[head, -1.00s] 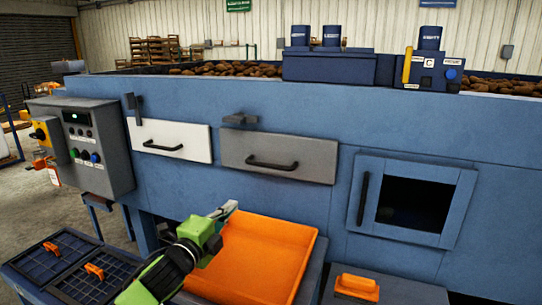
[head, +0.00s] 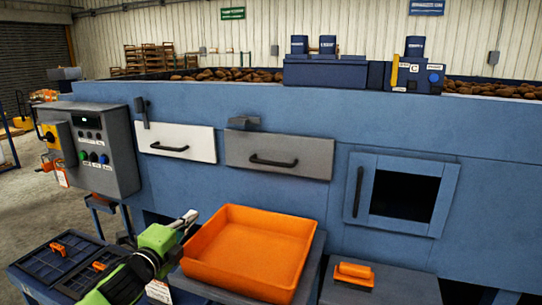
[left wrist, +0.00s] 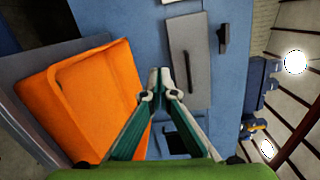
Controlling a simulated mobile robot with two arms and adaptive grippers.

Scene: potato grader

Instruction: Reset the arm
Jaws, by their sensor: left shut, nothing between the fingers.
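My left gripper (head: 190,216) is at the lower middle of the head view, on a green and black arm that comes in from the lower left. It is shut and empty, just left of the orange tray (head: 240,268). In the left wrist view the fingertips (left wrist: 160,78) meet, with the tray (left wrist: 66,128) to their left and the grey drawer (left wrist: 190,62) beyond them. My right gripper does not show in either view.
The blue grader carries a white drawer (head: 176,142), a grey drawer (head: 278,153) and a window frame (head: 448,195). A control box (head: 106,158) is at the left. Gridded black panels (head: 45,262) lie lower left. An orange-handled block (head: 354,274) sits on a grey surface at right.

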